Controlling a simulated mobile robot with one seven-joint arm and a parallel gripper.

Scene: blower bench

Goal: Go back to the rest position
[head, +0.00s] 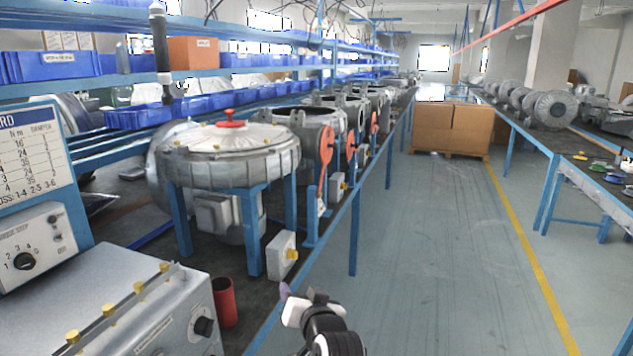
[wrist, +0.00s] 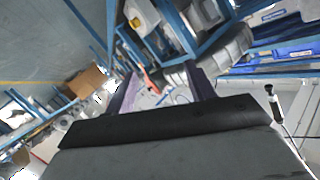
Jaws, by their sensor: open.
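My gripper (head: 285,291) shows at the bottom middle of the head view, above the edge of the left bench and to the right of the red cup. One purple fingertip is visible there; the arm behind it runs off the bottom of the picture. In the wrist view my gripper (wrist: 162,88) has its two purple fingers spread apart. Nothing is held between them; the background shows through the gap.
A silver blower (head: 232,158) with a red knob stands on a blue frame on the left bench. A red cup (head: 225,302) and a grey control box (head: 150,318) are nearer. Cardboard boxes (head: 452,130) stand in the far aisle. The aisle floor (head: 440,240) is clear.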

